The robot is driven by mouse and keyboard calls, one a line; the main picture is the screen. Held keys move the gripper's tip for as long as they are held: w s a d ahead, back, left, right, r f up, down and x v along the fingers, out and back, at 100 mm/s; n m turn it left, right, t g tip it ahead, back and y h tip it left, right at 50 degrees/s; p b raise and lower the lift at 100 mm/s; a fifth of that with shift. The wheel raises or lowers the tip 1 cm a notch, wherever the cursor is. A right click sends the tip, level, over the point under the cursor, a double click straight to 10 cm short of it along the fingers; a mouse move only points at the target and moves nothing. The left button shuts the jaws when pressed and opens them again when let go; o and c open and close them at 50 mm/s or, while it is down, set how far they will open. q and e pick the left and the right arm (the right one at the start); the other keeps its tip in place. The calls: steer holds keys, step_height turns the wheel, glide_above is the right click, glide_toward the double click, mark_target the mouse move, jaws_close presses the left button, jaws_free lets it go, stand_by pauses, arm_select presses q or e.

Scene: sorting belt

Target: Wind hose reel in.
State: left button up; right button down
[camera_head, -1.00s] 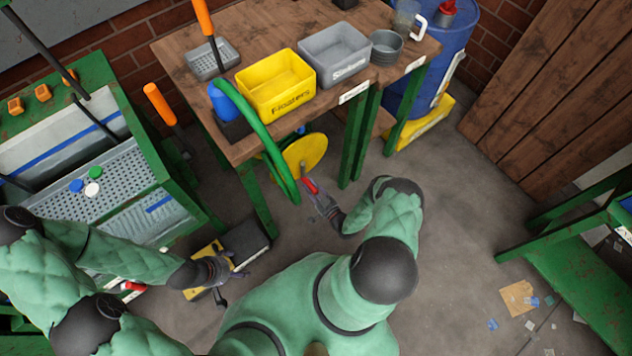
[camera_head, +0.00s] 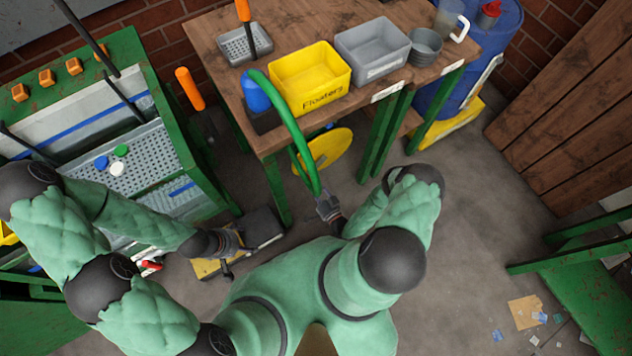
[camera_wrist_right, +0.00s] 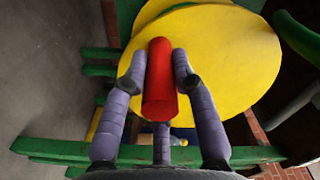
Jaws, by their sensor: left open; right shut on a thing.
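The hose reel shows as a yellow disc (camera_head: 330,150) under the front edge of the wooden bench; it also fills the upper part of the right wrist view (camera_wrist_right: 225,60). Its red crank handle (camera_wrist_right: 160,75) stands between the fingers of my right gripper (camera_wrist_right: 158,72), which is shut on it. In the head view my right gripper (camera_head: 326,203) is beside the lower end of the green hose (camera_head: 292,125), and the handle is hidden. The hose arches from the bench top down over its edge. My left gripper (camera_head: 232,258) is open, away from the reel.
The bench (camera_head: 215,50) carries a yellow bin (camera_head: 310,82), a grey bin (camera_head: 372,50) and a blue object (camera_head: 256,92). Green bench legs (camera_head: 385,135) stand close to the reel. A yellow-and-black box (camera_head: 255,232) lies by my left gripper.

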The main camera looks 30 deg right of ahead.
steer(key=shift+w+r, duration=0.1)
steer(key=shift+r, duration=0.55)
steer(key=shift+a, duration=0.1)
steer(key=c, duration=1)
jaws_free()
steer(key=shift+a, duration=0.1)
steer(key=shift+s+d, duration=0.15)
steer(key=shift+s, duration=1.85)
steer(key=shift+s+d, duration=0.15)
steer(key=shift+s, duration=1.9)
steer(key=shift+s+d, duration=0.15)
steer(key=shift+s, duration=1.85)
